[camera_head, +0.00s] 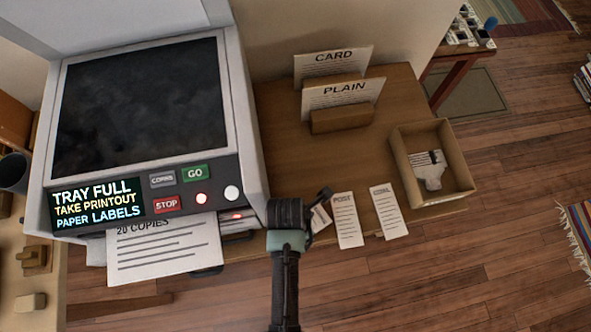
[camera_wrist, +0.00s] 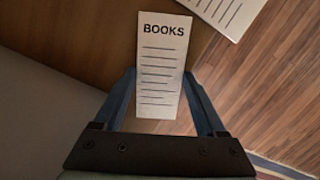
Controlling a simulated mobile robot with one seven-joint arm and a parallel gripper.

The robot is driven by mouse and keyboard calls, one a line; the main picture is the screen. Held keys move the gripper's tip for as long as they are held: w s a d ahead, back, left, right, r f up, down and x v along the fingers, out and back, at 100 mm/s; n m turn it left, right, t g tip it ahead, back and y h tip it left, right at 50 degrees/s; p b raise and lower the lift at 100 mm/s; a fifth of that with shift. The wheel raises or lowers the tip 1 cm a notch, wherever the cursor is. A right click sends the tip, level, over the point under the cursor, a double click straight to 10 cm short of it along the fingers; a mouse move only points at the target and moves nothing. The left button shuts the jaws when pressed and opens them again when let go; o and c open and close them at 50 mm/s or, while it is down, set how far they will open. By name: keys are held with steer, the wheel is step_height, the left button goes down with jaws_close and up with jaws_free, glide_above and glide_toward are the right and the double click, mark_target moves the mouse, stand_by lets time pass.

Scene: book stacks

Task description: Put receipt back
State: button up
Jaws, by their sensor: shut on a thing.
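The receipt headed BOOKS (camera_wrist: 160,60) is a white slip with ruled lines, held between the two fingers of my gripper (camera_wrist: 160,85) in the wrist view. In the head view, my gripper (camera_head: 322,200) is at the table's front edge, right of the copier, and partly hides the receipt (camera_head: 320,218). I cannot tell whether the receipt touches the table. Just to its right lie two similar slips, one headed POST (camera_head: 346,220) and another (camera_head: 389,211) whose heading looks like COAL. Part of a lined slip also shows at the top of the wrist view (camera_wrist: 228,12).
The copier (camera_head: 255,150) stands left; its screen (camera_head: 97,203) reads TRAY FULL, TAKE PRINTOUT, PAPER LABELS. A printout (camera_head: 163,250) sticks out below. CARD (camera_head: 333,66) and PLAIN (camera_head: 341,95) sheets stand at the back. An open box (camera_head: 458,160) holds a pale item at right. The middle tabletop is clear.

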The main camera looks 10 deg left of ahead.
steer(key=shift+s+f, duration=0.1)
steer(key=shift+f, duration=0.2)
steer(key=shift+f, duration=0.1)
steer(key=o, duration=1.4)
step_height(320, 180, up, 12)
steer(key=s+a+p, duration=0.1)
steer(key=p, duration=0.1)
steer(key=shift+a, duration=0.15)
steer(key=shift+s, duration=0.15)
